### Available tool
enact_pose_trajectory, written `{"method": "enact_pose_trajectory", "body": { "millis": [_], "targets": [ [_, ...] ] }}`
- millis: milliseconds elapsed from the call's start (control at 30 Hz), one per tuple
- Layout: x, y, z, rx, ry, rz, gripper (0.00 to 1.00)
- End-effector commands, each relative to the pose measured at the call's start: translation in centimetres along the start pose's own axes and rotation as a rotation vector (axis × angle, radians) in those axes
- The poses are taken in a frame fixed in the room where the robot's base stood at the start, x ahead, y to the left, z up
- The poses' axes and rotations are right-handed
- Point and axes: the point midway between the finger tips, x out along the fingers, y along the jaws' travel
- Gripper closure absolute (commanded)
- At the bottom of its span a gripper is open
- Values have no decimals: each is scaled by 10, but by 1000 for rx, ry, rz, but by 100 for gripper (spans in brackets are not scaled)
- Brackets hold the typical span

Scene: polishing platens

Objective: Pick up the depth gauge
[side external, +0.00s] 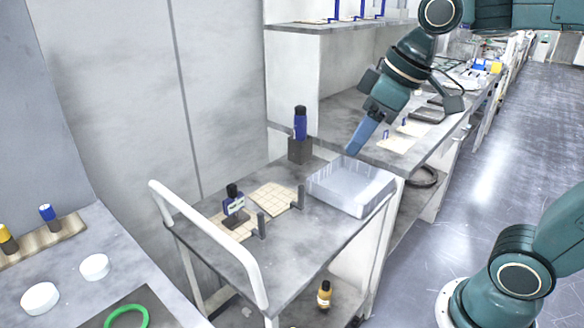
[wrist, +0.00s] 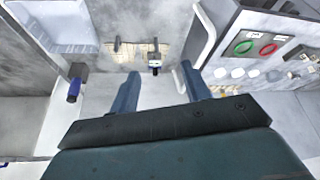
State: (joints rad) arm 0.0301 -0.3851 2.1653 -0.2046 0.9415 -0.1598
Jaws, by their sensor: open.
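The depth gauge appears to be the small dark blue and black device with a pale display (side external: 235,205). It stands upright on a beige gridded pad on the grey cart top (side external: 290,245). In the wrist view the gauge (wrist: 154,62) shows beyond and between my fingertips, small and far off. My gripper (side external: 358,145) is in the air above the back right of the cart, near the clear tray, well apart from the gauge. In the wrist view my gripper (wrist: 161,82) has its two blue fingers spread with nothing between them.
A clear tray (side external: 350,190) sits at the cart's right end. A blue bottle (side external: 300,124) stands on a grey block (side external: 300,150) at the back. Short grey posts (side external: 262,226) stand near the gauge. A white rail (side external: 205,240) rises along the cart's left end.

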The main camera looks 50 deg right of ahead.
Motion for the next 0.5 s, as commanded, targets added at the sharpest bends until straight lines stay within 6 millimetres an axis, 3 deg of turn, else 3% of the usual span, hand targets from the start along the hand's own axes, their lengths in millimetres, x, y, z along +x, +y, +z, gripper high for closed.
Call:
{"method": "enact_pose_trajectory", "body": {
  "millis": [200, 500],
  "targets": [
    [16, 8, -50, -131, -24, -57, 53],
    [48, 21, -109, -314, -45, -137, 53]
  ]
}}
